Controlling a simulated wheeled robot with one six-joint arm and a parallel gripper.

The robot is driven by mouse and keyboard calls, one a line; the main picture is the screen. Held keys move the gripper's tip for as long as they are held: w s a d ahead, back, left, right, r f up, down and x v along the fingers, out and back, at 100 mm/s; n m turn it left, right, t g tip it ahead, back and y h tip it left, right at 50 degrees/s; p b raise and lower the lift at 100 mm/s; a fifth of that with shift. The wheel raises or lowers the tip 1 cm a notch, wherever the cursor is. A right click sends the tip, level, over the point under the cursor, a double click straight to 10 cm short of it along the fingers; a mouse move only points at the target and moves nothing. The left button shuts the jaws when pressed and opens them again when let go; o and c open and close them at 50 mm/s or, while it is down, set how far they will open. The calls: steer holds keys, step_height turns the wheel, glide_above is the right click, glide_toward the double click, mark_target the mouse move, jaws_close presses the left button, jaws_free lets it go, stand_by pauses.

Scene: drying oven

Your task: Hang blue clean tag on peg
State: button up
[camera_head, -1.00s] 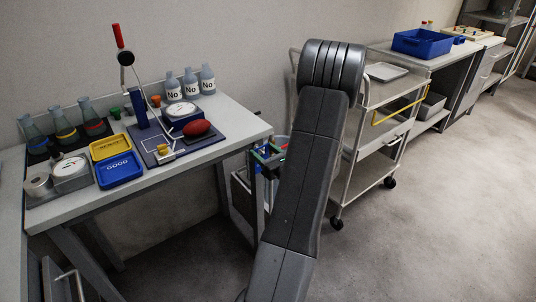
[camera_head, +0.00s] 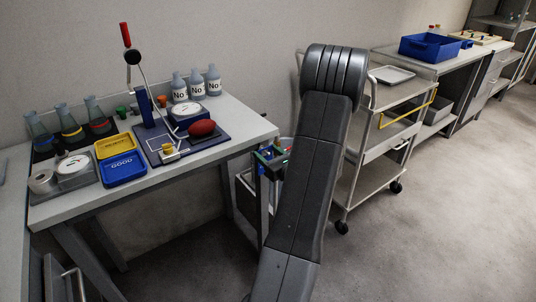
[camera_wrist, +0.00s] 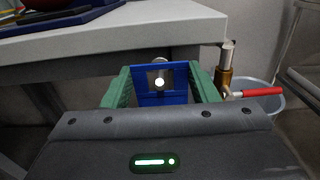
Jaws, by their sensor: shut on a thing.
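In the wrist view the blue tag (camera_wrist: 163,99) is upright between the green fingers of my gripper (camera_wrist: 161,92), which is shut on it. The tag has a rectangular opening near its top. A pale round peg end (camera_wrist: 159,82) shows in this opening, with a grey round part just behind and above the tag. I cannot tell whether the peg passes through the opening or stands behind it. In the head view my gripper (camera_head: 268,160) is partly hidden by my arm, just off the right end of the table; the tag is hard to make out there.
The table (camera_wrist: 120,28) edge is close above the tag. A brass valve with a red handle (camera_wrist: 255,92) is right of my gripper, before a grey bucket (camera_wrist: 268,102). A trolley (camera_head: 372,150) stands to the right. Bottles, flasks and trays crowd the table.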

steer(key=o, duration=1)
steer(key=v, duration=1.3)
steer(key=shift+s+d, duration=0.25)
steer(key=shift+s, duration=0.1)
steer(key=shift+w+a, duration=0.1)
